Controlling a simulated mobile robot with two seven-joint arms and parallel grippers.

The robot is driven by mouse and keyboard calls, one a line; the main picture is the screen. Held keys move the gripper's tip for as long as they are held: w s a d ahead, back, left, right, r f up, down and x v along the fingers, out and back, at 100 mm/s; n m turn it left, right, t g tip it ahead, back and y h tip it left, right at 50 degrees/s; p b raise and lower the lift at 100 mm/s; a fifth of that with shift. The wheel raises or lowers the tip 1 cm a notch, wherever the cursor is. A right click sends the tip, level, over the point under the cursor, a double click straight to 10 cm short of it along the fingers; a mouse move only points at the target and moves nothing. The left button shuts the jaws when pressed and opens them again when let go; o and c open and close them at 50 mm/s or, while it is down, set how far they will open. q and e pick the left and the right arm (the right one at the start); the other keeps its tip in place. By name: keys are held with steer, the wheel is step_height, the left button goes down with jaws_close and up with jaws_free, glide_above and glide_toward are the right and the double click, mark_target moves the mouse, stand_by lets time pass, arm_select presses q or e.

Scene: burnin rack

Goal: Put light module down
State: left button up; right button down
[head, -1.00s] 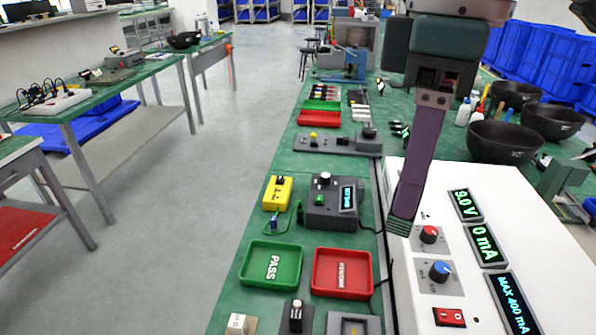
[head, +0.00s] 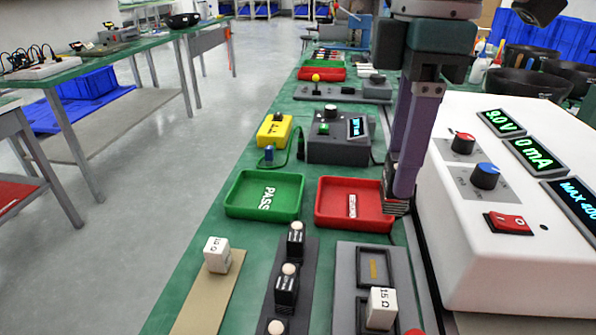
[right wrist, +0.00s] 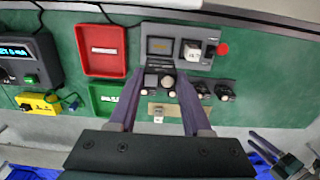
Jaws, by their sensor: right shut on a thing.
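My right gripper (head: 397,203) points down over the right edge of the red tray in the head view. In the right wrist view its two purple fingers (right wrist: 161,84) close around a dark light module (right wrist: 157,79) with a pale dome. The grey test fixture (head: 347,262) has an empty recess (head: 374,267) and a white 15 Ω block (head: 380,308). The fixture also shows in the wrist view (right wrist: 177,30).
Black modules with pale domes (head: 287,288) stand on a dark strip. A white block (head: 217,254) stands on a beige strip. The green PASS tray (head: 264,195), red tray (head: 350,203) and grey meter (head: 338,138) lie beyond. A white power supply (head: 480,220) borders the right.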

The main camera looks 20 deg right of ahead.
arm_select(q)
step_height(320, 180, down, 2)
steer(key=shift+a+f+b, duration=0.1)
steer(key=shift+f+b, duration=0.1)
steer(key=shift+b, duration=0.75)
arm_select(e)
step_height(320, 180, down, 11)
steer(key=shift+f, duration=0.15)
steer(key=shift+c, duration=1.7)
jaws_free()
steer(key=shift+f, duration=0.1)
arm_select(q)
step_height(320, 180, up, 2)
steer(key=shift+r+p, duration=0.25)
steer(key=shift+p, duration=1)
arm_select(e)
step_height(320, 180, up, 12)
steer(key=shift+r, duration=0.15)
